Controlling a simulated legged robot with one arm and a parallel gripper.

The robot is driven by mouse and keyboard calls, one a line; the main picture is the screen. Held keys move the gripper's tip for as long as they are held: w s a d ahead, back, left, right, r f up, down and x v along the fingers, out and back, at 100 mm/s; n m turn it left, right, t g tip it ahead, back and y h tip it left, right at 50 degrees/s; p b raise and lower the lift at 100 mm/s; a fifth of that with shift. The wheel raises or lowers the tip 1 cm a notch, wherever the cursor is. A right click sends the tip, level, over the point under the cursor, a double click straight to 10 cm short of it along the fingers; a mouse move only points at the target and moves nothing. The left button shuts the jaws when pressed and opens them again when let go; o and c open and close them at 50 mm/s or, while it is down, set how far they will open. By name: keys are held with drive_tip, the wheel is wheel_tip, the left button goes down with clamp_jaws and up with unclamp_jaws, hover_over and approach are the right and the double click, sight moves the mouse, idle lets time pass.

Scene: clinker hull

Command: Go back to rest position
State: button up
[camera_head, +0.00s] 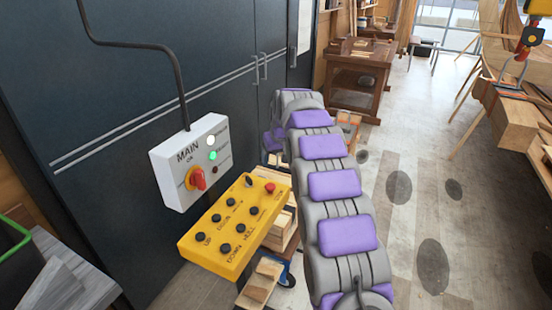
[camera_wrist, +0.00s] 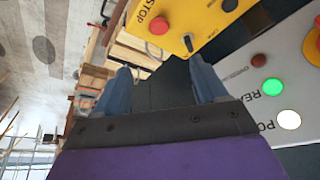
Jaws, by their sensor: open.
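My arm, grey with purple pads, stretches up the middle of the head view, and my gripper's fingers are hidden there behind the arm. In the wrist view my gripper (camera_wrist: 162,82) is open, with two blue-grey fingers apart and nothing between them. Just beyond the fingers is the yellow control box (camera_wrist: 200,18) with a red stop button and a black switch. The head view shows the same yellow control box (camera_head: 236,226) with several black buttons. A white MAIN panel (camera_head: 190,162) with a red rotary switch and a lit green lamp is on the dark cabinet.
The dark cabinet (camera_head: 120,100) fills the left side. Wooden blocks (camera_head: 262,280) lie on a cart below the yellow box. A brown wooden workbench (camera_head: 358,75) stands at the back. A wooden hull (camera_head: 515,60) is at the right. Grey floor (camera_head: 420,190) is open right of my arm.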

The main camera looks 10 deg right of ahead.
drive_tip(key=s+f+m+g, duration=0.1)
drive_tip(key=s+f+g, duration=0.2)
drive_tip(key=s, duration=5.5)
drive_tip(key=g, duration=0.3)
drive_tip(key=shift+s+a+f+m+h, duration=0.15)
drive_tip(key=shift+s+a+m+h, duration=0.15)
drive_tip(key=shift+a+m, duration=0.1)
drive_tip(key=shift+w, duration=0.1)
